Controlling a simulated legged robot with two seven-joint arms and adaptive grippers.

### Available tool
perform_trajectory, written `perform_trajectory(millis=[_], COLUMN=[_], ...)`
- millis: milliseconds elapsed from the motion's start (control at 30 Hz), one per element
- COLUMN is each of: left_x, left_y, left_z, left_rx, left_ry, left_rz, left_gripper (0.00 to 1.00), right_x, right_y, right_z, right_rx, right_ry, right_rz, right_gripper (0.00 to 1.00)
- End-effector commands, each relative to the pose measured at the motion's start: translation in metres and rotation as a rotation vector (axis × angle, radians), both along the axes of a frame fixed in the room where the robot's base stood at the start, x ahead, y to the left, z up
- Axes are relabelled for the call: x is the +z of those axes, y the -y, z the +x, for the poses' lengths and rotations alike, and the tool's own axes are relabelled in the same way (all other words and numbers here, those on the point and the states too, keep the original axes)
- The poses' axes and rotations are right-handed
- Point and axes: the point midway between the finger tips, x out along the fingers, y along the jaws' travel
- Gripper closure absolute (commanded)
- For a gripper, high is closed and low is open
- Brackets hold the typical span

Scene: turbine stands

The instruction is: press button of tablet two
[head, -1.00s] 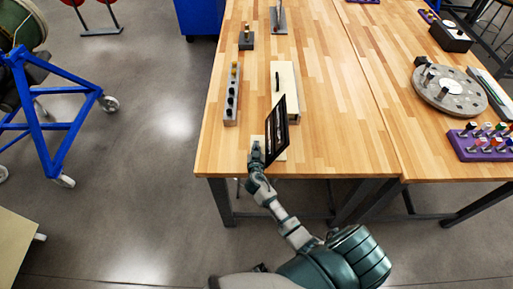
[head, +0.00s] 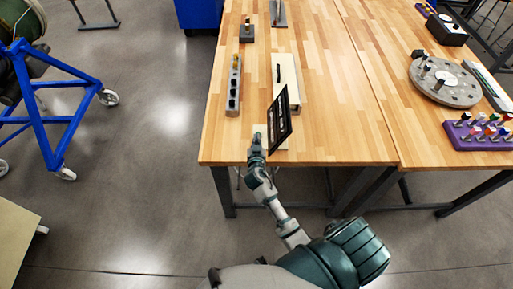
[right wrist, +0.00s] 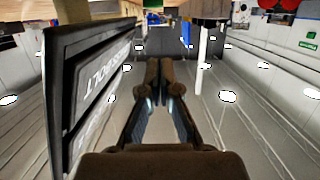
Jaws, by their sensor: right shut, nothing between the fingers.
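My right gripper (head: 256,139) is just left of the tablet, near the table's edge. In the right wrist view my right gripper (right wrist: 159,68) is shut and empty, with a gap between it and the tablet. I cannot tell a button on the tablet. My left gripper is not in view.
A round grey plate (head: 446,84) and a purple rack (head: 480,133) are on the right. The table's middle is clear.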

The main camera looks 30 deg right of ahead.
Motion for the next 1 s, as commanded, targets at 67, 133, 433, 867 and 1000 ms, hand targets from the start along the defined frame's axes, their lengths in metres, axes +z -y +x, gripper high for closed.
perform_trajectory(millis=[67, 133, 433, 867, 1000], left_x=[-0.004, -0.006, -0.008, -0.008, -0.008], left_y=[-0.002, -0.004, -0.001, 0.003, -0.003], left_z=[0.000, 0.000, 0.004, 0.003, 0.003], left_rx=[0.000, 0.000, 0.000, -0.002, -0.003], left_ry=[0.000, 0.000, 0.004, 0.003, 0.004], left_rz=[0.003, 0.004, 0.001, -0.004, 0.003], left_gripper=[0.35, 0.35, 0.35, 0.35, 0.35], right_x=[0.001, 0.005, 0.012, 0.014, 0.014], right_y=[-0.007, -0.010, -0.021, -0.026, -0.023], right_z=[-0.014, -0.024, -0.041, -0.041, -0.041], right_rx=[-0.001, -0.003, -0.001, -0.001, -0.002], right_ry=[0.000, 0.000, 0.002, 0.004, 0.003], right_rz=[0.002, 0.003, 0.000, -0.005, -0.002], right_gripper=[1.00, 1.00, 1.00, 1.00, 1.00])
